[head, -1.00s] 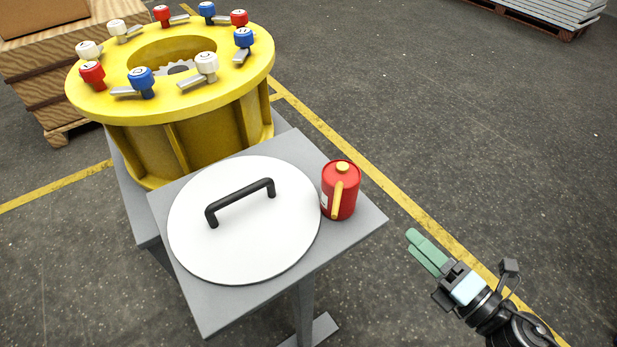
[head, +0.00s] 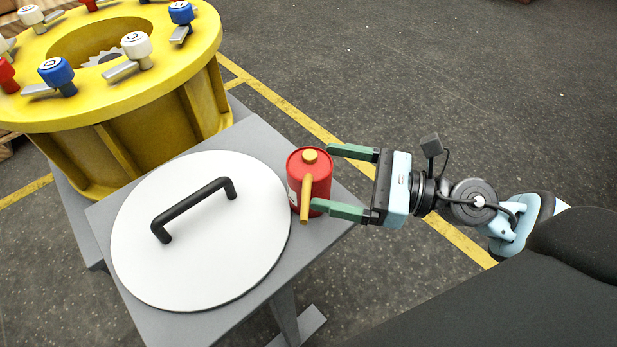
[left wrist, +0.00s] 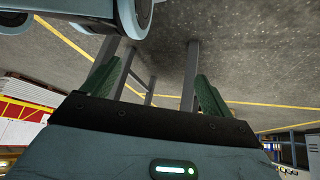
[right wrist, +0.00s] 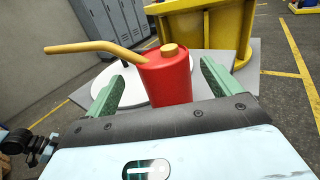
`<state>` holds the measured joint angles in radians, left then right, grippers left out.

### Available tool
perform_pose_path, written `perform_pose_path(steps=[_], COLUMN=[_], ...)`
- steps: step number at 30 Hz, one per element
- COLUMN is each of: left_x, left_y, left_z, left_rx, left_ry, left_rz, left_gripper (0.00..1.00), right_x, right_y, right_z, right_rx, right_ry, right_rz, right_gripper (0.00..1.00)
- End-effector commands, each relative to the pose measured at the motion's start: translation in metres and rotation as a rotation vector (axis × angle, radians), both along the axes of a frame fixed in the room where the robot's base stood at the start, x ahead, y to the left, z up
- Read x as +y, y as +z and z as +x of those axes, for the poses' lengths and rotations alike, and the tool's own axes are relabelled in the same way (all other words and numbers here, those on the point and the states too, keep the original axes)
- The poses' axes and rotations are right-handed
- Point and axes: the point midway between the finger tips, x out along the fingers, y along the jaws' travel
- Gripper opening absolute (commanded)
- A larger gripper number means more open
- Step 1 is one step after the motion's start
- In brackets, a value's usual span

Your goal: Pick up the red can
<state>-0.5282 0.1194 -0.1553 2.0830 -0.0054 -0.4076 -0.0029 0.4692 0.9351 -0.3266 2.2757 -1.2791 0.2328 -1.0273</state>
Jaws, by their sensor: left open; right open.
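The red can (head: 313,187) stands upright on the right corner of the grey table (head: 252,137). It has a yellow cap and a yellow spout. My right gripper (head: 336,180) is open, with one green finger beyond the can and the other at its near side. In the right wrist view the can (right wrist: 168,80) stands upright between the fingertips, apart from the palm. Whether the fingers touch it I cannot tell. My left gripper (left wrist: 150,85) is open and empty in the left wrist view, and is not in the head view.
A white round lid (head: 215,245) with a black handle (head: 195,208) lies on the table just left of the can. A yellow ring-shaped hub (head: 150,125) with several red, white and blue knobs stands behind it. The floor right of the table is clear.

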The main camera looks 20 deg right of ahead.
Motion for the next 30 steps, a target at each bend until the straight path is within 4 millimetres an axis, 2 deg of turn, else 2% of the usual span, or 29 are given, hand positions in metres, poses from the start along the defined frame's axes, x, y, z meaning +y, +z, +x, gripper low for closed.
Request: perform_pose_path(steps=[8, 14, 24, 30], left_x=[0.000, 0.000, -0.002, -0.002], left_y=[0.005, 0.007, 0.028, 0.026], left_z=[-0.010, -0.008, 0.000, -0.005], left_rx=[0.015, 0.012, -0.013, 0.000], left_ry=[0.002, 0.002, 0.012, 0.012], left_rz=[-0.002, -0.002, -0.010, -0.008], left_gripper=[0.86, 0.86, 0.86, 0.86], right_x=[0.010, 0.013, 0.043, 0.049], right_y=[0.000, 0.001, 0.002, -0.002], right_z=[0.007, 0.011, 0.038, 0.041], right_rx=[-0.001, -0.001, -0.003, -0.001], right_ry=[0.000, -0.001, 0.000, 0.000], right_rz=[-0.001, 0.002, 0.003, 0.001], right_gripper=[0.90, 0.90, 0.90, 0.90])
